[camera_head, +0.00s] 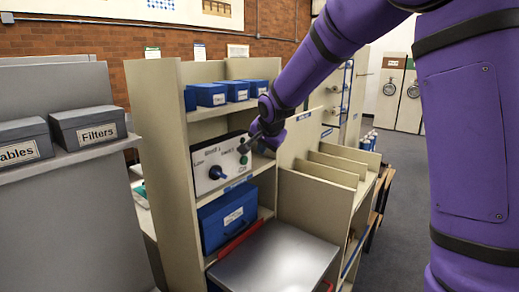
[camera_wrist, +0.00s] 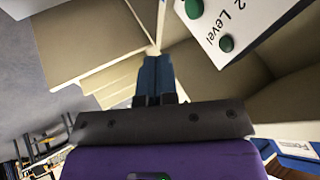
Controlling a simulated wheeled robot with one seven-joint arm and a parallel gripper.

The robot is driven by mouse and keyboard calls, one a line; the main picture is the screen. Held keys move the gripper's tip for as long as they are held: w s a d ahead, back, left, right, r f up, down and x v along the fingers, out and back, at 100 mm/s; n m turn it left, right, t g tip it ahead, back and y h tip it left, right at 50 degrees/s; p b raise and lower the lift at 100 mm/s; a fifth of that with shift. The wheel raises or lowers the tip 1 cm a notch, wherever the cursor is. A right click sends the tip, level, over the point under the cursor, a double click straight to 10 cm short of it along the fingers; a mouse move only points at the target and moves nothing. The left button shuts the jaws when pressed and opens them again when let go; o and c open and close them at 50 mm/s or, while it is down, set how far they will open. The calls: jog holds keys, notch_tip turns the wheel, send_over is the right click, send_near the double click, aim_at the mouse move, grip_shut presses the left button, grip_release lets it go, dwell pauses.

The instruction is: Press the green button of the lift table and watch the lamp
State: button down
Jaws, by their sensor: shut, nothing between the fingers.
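In the wrist view the panel (camera_wrist: 255,18) is at the upper right, with two green round pieces, one at the top (camera_wrist: 194,8) and one lower (camera_wrist: 226,43). Which is the button and which the lamp, I cannot tell. My gripper (camera_head: 250,143) is shut and empty in front of the panel's right edge. In the wrist view its fingers (camera_wrist: 155,66) are together, left of the green pieces and apart from them.
A grey-topped table (camera_head: 275,265) with red edges stands below the panel. A blue box (camera_head: 228,218) is under the panel, and small blue boxes (camera_head: 210,95) sit above. Beige dividers (camera_head: 325,172) stand to the right. Grey floor (camera_head: 400,200) is open at far right.

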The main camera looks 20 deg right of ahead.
aim_at(244, 160)
jog(key=w+a+f, duration=0.2)
jog(key=w+f, duration=0.4)
jog(key=w, duration=0.2)
jog(key=shift+f, duration=0.4)
jog(key=shift+a, duration=0.2)
